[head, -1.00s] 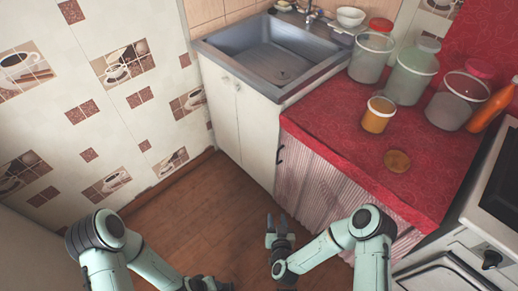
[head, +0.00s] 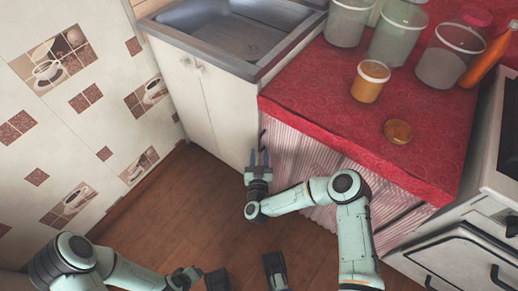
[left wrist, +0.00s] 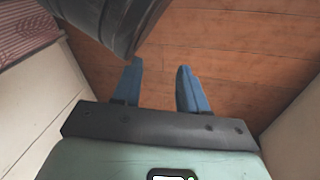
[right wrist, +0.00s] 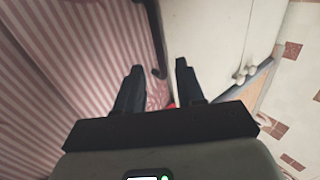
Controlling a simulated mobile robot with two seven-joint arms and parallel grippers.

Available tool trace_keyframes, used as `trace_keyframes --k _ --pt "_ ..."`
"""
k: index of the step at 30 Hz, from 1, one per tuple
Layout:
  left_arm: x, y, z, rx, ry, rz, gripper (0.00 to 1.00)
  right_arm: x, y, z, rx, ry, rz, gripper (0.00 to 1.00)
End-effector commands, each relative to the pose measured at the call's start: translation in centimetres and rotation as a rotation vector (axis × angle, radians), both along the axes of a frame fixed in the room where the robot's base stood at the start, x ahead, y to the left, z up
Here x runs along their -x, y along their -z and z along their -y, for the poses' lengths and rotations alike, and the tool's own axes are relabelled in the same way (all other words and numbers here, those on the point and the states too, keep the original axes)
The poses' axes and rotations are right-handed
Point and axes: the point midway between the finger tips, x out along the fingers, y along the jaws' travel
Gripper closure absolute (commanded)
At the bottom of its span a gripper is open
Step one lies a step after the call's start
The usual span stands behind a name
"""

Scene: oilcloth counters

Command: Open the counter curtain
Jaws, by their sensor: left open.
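The counter curtain (head: 305,160), pink-and-white striped, hangs closed under the red counter top. It fills the left of the right wrist view (right wrist: 75,60). A dark handle (head: 263,138) stands at its left edge, beside the white sink cabinet; it shows between my right fingertips' directions in the right wrist view (right wrist: 155,45). My right gripper (head: 259,158) is open, its fingers apart just below and in front of the handle. I cannot tell whether it touches the handle. My left gripper (left wrist: 160,80) is open and empty above the floor, away from the curtain.
The red counter (head: 340,110) carries a yellow-filled tub (head: 369,85), a round brown lid (head: 398,131) and several jars. The sink cabinet (head: 210,100) stands left of the curtain, the oven (head: 465,255) right of it. The wooden floor (head: 165,215) in front has free room.

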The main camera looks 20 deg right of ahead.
Motion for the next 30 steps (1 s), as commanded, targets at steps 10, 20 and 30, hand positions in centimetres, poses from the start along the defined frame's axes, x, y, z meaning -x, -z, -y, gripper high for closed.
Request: trace_keyframes --k 10,20,30 --pt "2.3 2.0 -0.3 0.005 -0.005 -0.078 0.57 -3.4 0.0 1.2 0.000 0.000 0.000 0.62" --pt "2.4 2.0 -0.3 0.005 -0.005 -0.081 0.57 -3.5 0.0 1.2 0.000 -0.001 -0.001 0.78" --pt "2.4 2.0 -0.3 0.006 -0.005 -0.080 0.57 -3.5 0.0 1.1 0.000 -0.001 -0.001 1.00"
